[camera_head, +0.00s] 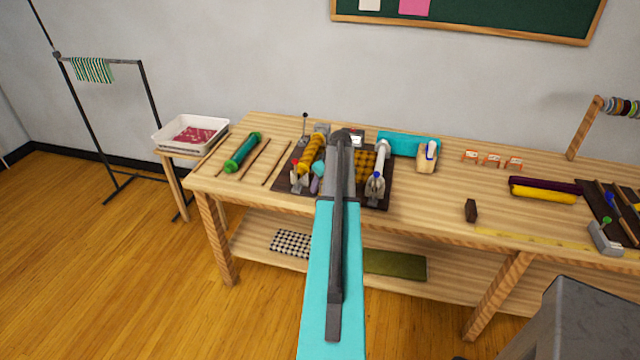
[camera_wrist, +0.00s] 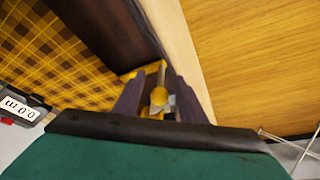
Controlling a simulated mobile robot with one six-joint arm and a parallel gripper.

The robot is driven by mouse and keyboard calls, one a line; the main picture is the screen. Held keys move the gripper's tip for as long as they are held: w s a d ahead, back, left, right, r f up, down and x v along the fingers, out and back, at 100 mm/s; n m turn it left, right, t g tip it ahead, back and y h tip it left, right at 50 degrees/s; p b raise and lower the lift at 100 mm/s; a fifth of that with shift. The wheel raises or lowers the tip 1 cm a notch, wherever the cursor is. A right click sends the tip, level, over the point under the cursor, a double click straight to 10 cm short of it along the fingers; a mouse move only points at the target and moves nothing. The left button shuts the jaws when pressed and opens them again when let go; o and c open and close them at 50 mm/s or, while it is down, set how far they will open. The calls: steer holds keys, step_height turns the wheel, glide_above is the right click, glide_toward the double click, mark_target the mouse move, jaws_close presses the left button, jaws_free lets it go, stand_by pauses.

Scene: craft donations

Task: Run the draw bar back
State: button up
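The machine's dark base (camera_head: 296,184) stands on the workbench, with a yellow roll (camera_head: 312,152) at its left and a white roll (camera_head: 381,158) at its right. Yellow checked cloth (camera_head: 365,163) shows between them and in the wrist view (camera_wrist: 45,55). My gripper (camera_wrist: 158,92) has its two dark fingers apart, one on each side of a small yellow knob (camera_wrist: 158,96) with a grey part beside it. I cannot tell whether they touch it, or whether the knob belongs to the draw bar. My arm hides the machine's middle in the head view.
A display reading 0.0 m (camera_wrist: 20,108) is beside the cloth. A green roll (camera_head: 242,151) and thin sticks lie left of the machine. The bench front right of the machine is mostly clear.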

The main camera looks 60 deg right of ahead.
steer(key=shift+f, duration=0.1)
steer(key=shift+c, duration=0.3)
jaws_close()
steer(key=shift+w+d, duration=0.1)
